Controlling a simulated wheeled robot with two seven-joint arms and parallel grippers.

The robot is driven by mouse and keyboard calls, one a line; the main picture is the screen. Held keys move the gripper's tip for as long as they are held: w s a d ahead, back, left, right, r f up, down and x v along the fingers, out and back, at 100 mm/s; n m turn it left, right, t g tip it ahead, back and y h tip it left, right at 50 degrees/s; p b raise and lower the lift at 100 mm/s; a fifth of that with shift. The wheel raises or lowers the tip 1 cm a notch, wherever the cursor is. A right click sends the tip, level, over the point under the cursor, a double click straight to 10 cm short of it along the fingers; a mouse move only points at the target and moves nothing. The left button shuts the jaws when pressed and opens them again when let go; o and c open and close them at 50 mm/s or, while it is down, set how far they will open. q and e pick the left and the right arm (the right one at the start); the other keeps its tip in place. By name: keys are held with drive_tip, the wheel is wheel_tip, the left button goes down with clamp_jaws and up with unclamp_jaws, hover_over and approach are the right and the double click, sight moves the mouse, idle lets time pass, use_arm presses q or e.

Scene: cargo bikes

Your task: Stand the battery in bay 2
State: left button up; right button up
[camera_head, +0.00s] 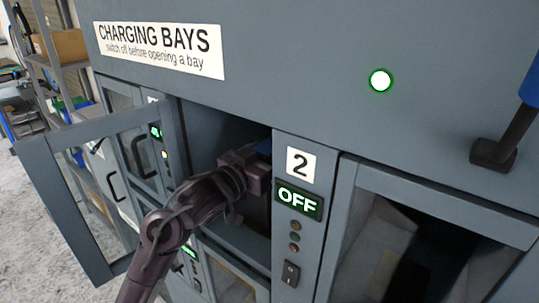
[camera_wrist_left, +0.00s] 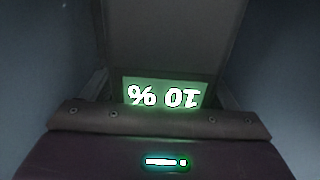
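Bay 2 stands open beside the panel marked "2" (camera_head: 299,163), whose display (camera_head: 298,200) reads OFF. Its framed door (camera_head: 108,125) is swung out to the left. My left gripper (camera_head: 258,172) is inside the bay opening. In the left wrist view a green display (camera_wrist_left: 163,95) reads 10 % upside down, beyond my gripper's housing (camera_wrist_left: 160,122). The fingertips are hidden, so I cannot tell whether they hold anything. My right gripper is out of view.
A sign (camera_head: 160,48) reads "CHARGING BAYS, switch off before opening a bay". A white lamp with a green ring (camera_head: 380,80) is lit. A rocker switch (camera_head: 291,273) sits below the OFF display. A closed glazed door (camera_head: 425,240) is at right, shelving (camera_head: 50,60) at left.

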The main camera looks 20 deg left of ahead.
use_arm(q)
drive_tip(key=shift+r, duration=0.25)
drive_tip(key=shift+s+a+f, duration=0.15)
drive_tip(key=shift+s, duration=0.15)
drive_tip(key=b+v, duration=0.1)
drive_tip(key=v, duration=1)
drive_tip(key=shift+s+b, duration=0.25)
drive_tip(key=shift+b, duration=0.1)
